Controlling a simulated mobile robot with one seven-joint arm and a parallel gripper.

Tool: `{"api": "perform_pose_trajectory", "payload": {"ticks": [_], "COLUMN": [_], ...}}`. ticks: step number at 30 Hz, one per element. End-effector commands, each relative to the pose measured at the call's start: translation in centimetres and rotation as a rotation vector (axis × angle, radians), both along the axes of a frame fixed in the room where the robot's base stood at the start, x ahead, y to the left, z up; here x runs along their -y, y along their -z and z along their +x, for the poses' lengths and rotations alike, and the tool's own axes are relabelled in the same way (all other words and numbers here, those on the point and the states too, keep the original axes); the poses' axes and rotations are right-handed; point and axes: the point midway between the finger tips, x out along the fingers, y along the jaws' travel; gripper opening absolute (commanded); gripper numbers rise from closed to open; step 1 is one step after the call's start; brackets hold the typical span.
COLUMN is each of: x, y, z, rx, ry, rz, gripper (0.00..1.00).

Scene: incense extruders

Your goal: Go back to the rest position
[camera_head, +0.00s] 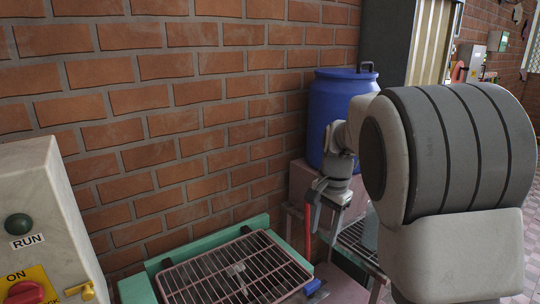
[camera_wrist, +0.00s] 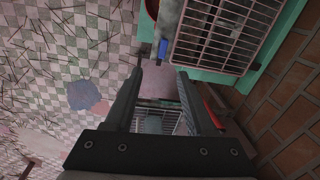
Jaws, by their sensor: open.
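My gripper (camera_head: 325,206) is right of centre in the head view, pointing down beside the brick wall. It is above and to the right of the pink wire rack. In the wrist view my gripper (camera_wrist: 161,75) has its two dark fingers apart, with nothing held between them. A pinkish surface and a wire grid show between and beyond the fingers. My arm hides much of the right side of the head view.
A green frame (camera_head: 136,290) holds the pink rack (camera_head: 235,272). A blue barrel (camera_head: 334,103) stands behind my gripper. A control box (camera_head: 50,215) with RUN and ON labels is at left. A red bar (camera_head: 308,228) is close to my gripper. Tiled floor (camera_wrist: 60,60) lies at left in the wrist view.

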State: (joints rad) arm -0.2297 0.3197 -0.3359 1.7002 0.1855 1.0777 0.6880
Motion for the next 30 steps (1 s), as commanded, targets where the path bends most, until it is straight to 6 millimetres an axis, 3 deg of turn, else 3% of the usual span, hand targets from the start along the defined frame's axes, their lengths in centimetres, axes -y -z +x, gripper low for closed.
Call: {"api": "perform_pose_trajectory", "payload": {"ticks": [6,15,22,30], "x": [0.0,-0.4,-0.6,-0.8], "y": [-3.9,-7.1,-8.0,-7.5], "z": [-4.8,-11.7,-16.9,-22.5], "rx": [0.087,0.210,0.299,0.382], "ry": [-0.146,-0.363,-0.529,-0.713], "rz": [0.020,-0.011,-0.079,-0.200], "gripper": [0.55,0.55,0.55,0.55]}}
